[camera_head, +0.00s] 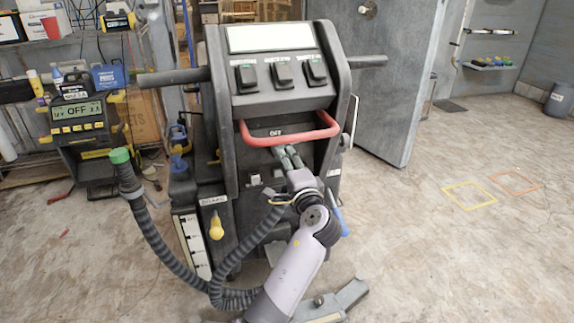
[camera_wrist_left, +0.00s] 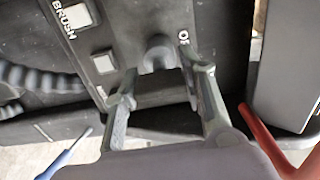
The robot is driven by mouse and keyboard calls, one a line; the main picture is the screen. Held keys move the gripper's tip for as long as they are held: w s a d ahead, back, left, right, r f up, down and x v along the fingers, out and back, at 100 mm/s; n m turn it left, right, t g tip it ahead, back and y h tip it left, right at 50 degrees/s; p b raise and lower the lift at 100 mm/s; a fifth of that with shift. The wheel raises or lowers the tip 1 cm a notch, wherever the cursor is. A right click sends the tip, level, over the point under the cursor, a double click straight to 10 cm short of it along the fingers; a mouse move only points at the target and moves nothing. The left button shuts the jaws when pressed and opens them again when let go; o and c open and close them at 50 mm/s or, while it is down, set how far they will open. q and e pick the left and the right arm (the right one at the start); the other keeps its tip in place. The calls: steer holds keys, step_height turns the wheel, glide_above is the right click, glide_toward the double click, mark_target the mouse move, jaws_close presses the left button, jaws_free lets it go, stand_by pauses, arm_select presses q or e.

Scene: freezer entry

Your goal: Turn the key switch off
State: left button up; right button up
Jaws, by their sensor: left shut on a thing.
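The key switch (camera_wrist_left: 159,48) is a grey round knob on the dark panel of the floor-cleaning machine (camera_head: 213,110). Part of a white label shows beside it in the left wrist view, and "OFF" is readable in the head view. My left gripper (camera_head: 285,152) reaches in under the red handle (camera_head: 290,137). In the left wrist view its two fingers (camera_wrist_left: 160,68) are on either side of the key switch, shut on it. In the head view the gripper hides the switch. The key's exact angle is hard to tell. My right gripper is not in view.
The red handle also shows close by at right in the left wrist view (camera_wrist_left: 268,135). A square button (camera_wrist_left: 103,62) and a "BRUSH" button (camera_wrist_left: 75,16) lie left of the switch. A ribbed hose (camera_head: 165,245) hangs at left. Open floor (camera_head: 440,250) lies right.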

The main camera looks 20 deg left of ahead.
arm_select(q)
steer(key=shift+f, duration=0.1)
steer(key=o, duration=1.2)
steer(key=shift+c, duration=0.2)
